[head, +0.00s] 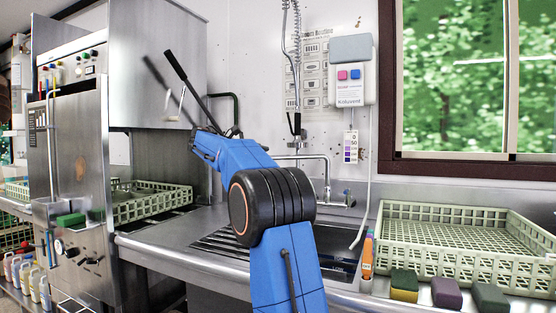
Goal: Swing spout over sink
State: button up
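The chrome spout (301,157) shows in the head view, just right of my arm. It runs level near the wall, then bends down on its right toward the tap body (342,204) at the back of the sink. The steel sink (338,242) is partly hidden behind my blue arm. My gripper (222,130) is at the far end of the arm, up and left of the spout and apart from it in the picture. Its fingers are small, dark and seen from behind, so I cannot tell whether they are open or shut.
A steel dishwasher (75,165) stands at left, with a black bar (176,66) before its hood. A green rack (152,204) sits left of the sink, another rack (465,262) right. Sponges (447,292) line the front edge.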

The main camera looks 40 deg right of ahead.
aim_at(273, 157)
jog(key=x, duration=0.8)
jog(key=shift+c, duration=0.4)
jog(key=shift+a, duration=0.1)
grip_shut()
